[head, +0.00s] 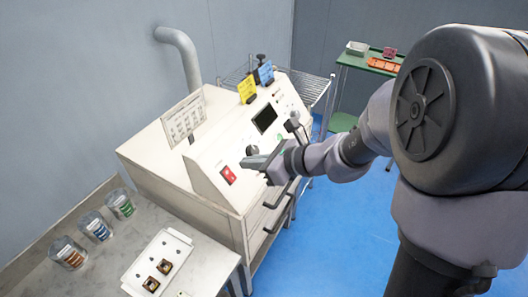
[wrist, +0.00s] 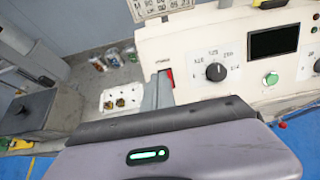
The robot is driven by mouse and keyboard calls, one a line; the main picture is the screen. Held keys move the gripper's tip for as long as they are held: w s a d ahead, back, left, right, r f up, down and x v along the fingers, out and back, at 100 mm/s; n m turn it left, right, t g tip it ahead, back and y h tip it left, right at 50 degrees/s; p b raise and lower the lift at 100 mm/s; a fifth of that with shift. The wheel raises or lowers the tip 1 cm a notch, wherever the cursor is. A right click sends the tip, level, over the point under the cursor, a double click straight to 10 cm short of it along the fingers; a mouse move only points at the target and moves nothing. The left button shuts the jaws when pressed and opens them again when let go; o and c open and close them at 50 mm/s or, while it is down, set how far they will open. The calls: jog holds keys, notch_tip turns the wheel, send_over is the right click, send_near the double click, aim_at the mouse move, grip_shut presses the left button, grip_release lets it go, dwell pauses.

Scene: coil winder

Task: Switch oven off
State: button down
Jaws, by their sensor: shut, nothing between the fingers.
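The oven (head: 150,150) is a cream cabinet with a sloped control panel. A red switch (head: 228,175) sits at the near left end of the panel. In the wrist view the red switch (wrist: 170,77) is partly hidden behind my gripper's fingers. My gripper (head: 250,162) is shut and empty, in front of the panel, just right of the switch in the head view. Its fingers (wrist: 157,92) also show in the wrist view, pointing toward the switch; I cannot tell whether they touch it. The switch's position is not readable.
The panel also has a black dial (wrist: 216,72), a green button (wrist: 271,79) and a dark screen (head: 265,118). Drawer handles (head: 275,222) stick out below. A bench at left holds three jars (head: 95,227) and a white tray (head: 140,275). Blue floor (head: 330,235) is clear.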

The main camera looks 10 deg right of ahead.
jog(key=d+r, duration=0.1)
jog(key=s+d+r+p, duration=0.1)
jog(key=d+r, duration=0.1)
jog(key=r, duration=0.1)
jog(key=shift+s+d, duration=0.2)
jog(key=shift+s, duration=0.2)
jog(key=s+a+f+n+g+h+b, duration=0.25)
jog(key=s+n+b, duration=0.25)
jog(key=s+n, duration=0.5)
jog(key=s+d+f+n+t+h+b, duration=0.1)
jog(key=s+d+n+h+b, duration=0.3)
jog(key=s+n, duration=0.5)
jog(key=shift+s+d+n+h, duration=0.15)
jog(key=shift+d+n+h, duration=0.2)
jog(key=shift+d+n, duration=0.5)
jog(key=shift+a, duration=0.15)
